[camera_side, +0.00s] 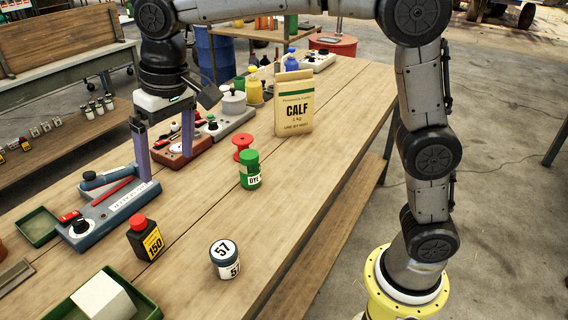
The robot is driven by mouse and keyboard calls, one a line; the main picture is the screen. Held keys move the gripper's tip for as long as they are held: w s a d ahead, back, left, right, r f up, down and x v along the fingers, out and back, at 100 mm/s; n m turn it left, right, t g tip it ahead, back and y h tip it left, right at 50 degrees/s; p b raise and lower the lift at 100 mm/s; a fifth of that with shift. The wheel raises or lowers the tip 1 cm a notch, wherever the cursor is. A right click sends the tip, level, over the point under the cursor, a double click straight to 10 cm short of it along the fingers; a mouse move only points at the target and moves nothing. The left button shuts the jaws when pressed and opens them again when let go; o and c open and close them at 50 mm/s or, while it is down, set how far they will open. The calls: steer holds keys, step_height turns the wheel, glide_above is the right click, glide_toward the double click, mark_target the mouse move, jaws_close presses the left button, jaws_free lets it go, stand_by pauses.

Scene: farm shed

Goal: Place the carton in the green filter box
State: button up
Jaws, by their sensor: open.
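A plain white block (103,297), the most carton-like thing in view, sits in a green open box (146,305) at the bottom left. The frame's lower edge cuts both off, so I cannot tell how the block rests. A smaller green open tray (38,228) lies at the left edge and looks empty. My gripper (166,168) points down over the left side of the bench, behind the green box and apart from the block. Its two fingers are spread, with nothing held between them.
A grey device with a black knob (108,212) lies beside my gripper. A black bottle (145,238), a jar marked 57 (225,259), a green dye bottle (250,170), a red spool (243,147) and a CALF bag (294,104) stand on the bench. Its right front is clear.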

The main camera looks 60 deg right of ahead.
steer(key=s+d+t, duration=0.3)
steer(key=s+d, duration=1.2)
steer(key=s, duration=0.2)
steer(key=s+d+f, duration=0.3)
steer(key=s+f, duration=0.2)
steer(key=s, duration=0.3)
steer(key=shift+f+t+h, duration=0.15)
steer(key=shift+t+h, duration=0.15)
steer(key=shift+h, duration=0.1)
